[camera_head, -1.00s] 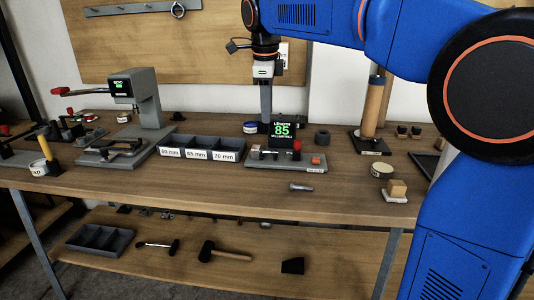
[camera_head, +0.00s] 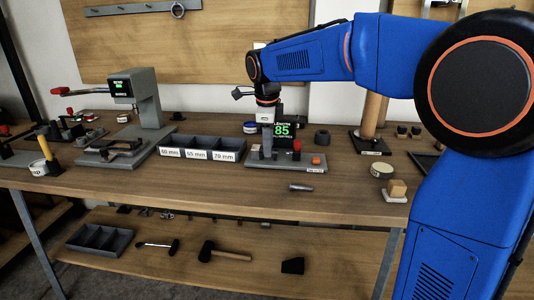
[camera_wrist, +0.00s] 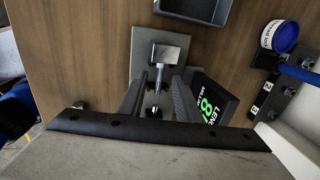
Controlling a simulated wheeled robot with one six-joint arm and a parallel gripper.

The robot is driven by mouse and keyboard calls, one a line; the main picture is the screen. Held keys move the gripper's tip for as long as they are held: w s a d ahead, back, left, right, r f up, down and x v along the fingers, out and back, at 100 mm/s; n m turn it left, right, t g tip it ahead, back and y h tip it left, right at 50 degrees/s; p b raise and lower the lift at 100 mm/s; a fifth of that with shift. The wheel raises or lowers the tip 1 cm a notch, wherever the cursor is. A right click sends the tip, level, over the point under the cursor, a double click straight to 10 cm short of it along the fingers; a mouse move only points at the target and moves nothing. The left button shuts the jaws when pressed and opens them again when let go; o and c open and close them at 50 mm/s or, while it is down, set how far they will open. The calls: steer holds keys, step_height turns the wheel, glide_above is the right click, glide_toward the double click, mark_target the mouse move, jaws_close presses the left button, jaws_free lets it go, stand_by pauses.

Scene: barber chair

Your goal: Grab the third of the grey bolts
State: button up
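One grey bolt (camera_head: 300,187) lies loose on the table in front of the length gauge (camera_head: 258,164), its end toward the right. In the wrist view a small grey piece (camera_wrist: 80,105), likely this bolt, shows at the left. My gripper (camera_head: 268,152) is down over the gauge, just left of its green display (camera_head: 283,130) reading 85. In the wrist view my gripper (camera_wrist: 157,98) has its two fingers apart. Between and beyond them is a slim metal shaft (camera_wrist: 158,76) on the gauge, in line with a metal block (camera_wrist: 166,52); I cannot tell whether the fingers touch it.
A grey three-part bin (camera_head: 200,146) labelled 60, 65 and 70 mm stands left of the gauge. A grey press (camera_head: 146,98) is farther left. The front table strip is mostly clear.

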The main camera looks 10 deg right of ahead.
steer(key=shift+f, duration=0.45)
jaws_close()
steer(key=shift+w+r, duration=0.1)
steer(key=shift+r, duration=0.05)
